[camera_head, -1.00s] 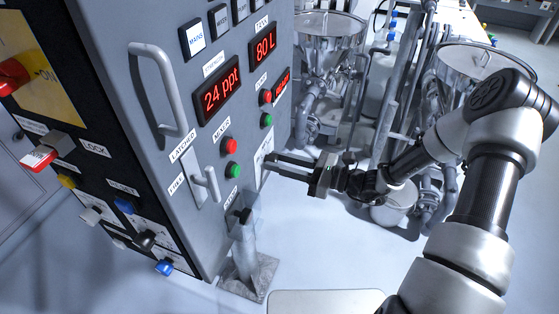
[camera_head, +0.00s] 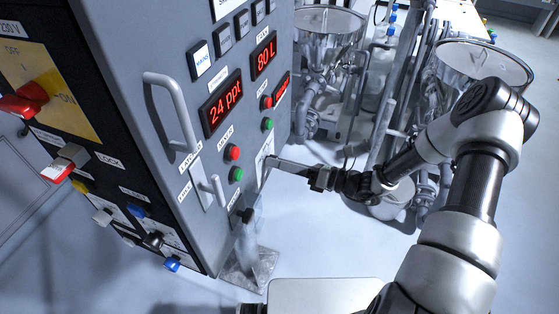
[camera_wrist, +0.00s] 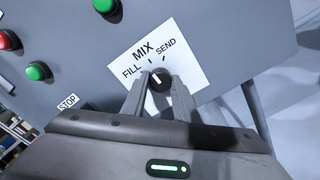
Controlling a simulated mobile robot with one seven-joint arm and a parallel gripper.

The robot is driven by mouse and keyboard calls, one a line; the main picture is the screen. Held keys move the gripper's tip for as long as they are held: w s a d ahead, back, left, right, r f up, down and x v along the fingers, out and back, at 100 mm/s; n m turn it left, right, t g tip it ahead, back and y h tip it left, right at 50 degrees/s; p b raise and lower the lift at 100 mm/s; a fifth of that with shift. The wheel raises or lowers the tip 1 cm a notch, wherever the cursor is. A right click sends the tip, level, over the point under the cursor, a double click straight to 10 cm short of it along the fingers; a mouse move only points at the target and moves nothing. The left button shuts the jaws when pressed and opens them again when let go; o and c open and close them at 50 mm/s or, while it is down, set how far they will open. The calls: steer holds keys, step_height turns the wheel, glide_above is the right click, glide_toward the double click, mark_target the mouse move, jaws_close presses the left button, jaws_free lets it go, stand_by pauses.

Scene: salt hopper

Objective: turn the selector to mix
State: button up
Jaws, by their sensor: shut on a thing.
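The selector is a small round black knob (camera_wrist: 159,83) with a white mark, on a white plate (camera_wrist: 185,50) lettered FILL, MIX and SEND. In the wrist view the knob sits between the two fingers of my gripper (camera_wrist: 157,88), which is shut on it. The white mark leans up and left, toward the FILL and MIX side; I cannot tell exactly which tick it meets. In the head view my gripper (camera_head: 270,161) reaches the right edge of the cabinet front, and its fingers hide the knob there.
The grey cabinet (camera_head: 150,50) carries a handle (camera_head: 168,110), red and green buttons (camera_head: 235,163) and red displays. A clear guard on a post (camera_head: 250,240) stands below my gripper. Steel hoppers (camera_head: 328,22) and pipes stand behind my arm.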

stand_by(0.3)
steer(key=o, duration=1.1)
steer(key=shift+c, duration=0.2)
steer(key=b+v, duration=0.1)
steer(key=v, duration=1.6)
steer(key=shift+d, duration=0.2)
steer(key=shift+s+r, duration=0.1)
